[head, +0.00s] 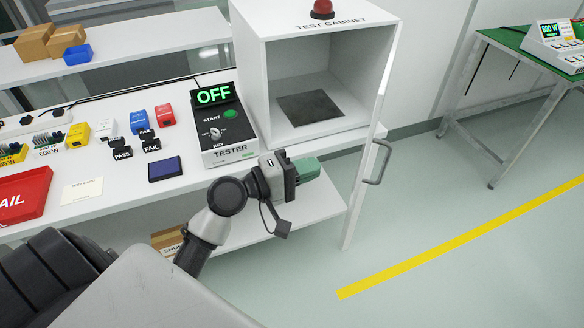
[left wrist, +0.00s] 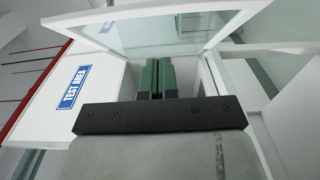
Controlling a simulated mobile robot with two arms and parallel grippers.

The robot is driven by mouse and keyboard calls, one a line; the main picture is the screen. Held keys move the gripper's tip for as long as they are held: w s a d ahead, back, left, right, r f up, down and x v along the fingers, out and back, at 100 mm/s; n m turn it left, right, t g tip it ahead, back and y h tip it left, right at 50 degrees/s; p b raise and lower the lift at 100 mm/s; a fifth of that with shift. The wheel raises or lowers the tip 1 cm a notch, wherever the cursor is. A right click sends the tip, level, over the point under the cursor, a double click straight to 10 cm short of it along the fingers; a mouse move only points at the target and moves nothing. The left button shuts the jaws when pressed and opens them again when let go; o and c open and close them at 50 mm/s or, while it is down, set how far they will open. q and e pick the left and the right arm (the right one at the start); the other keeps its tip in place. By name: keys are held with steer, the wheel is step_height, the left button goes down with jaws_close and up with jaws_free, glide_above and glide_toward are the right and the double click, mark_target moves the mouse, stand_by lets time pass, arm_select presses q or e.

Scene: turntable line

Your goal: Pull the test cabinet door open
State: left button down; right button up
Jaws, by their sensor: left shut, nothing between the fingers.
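The white test cabinet (head: 262,75) stands on the bench, its front open and a dark mat (head: 309,107) visible inside. Its door (head: 353,210) stands swung out at the cabinet's right side, seen nearly edge-on, with a grey handle (head: 379,163) on its right face. In the left wrist view the door's glass pane (left wrist: 165,28) in a white frame crosses the top. My left gripper (head: 308,170) has green fingers, shut and empty, left of the door and in front of the cabinet. The fingers (left wrist: 158,78) also show in the wrist view. Whether they touch the door I cannot tell. My right gripper is out of view.
A tester (head: 228,134) reading OFF stands left of the cabinet. Several small bins, labelled blocks and a red FAIL tray (head: 22,195) lie further left on the bench. A green-topped table (head: 505,40) stands at far right. The floor with a yellow line (head: 450,242) is clear.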

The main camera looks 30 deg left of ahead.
arm_select(q)
steer(key=w+d+p, duration=0.1)
steer(key=w+d, duration=0.3)
steer(key=d, duration=0.2)
steer(key=shift+p, duration=0.3)
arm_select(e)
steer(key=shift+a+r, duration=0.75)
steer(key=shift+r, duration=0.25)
arm_select(q)
steer(key=shift+d, duration=0.1)
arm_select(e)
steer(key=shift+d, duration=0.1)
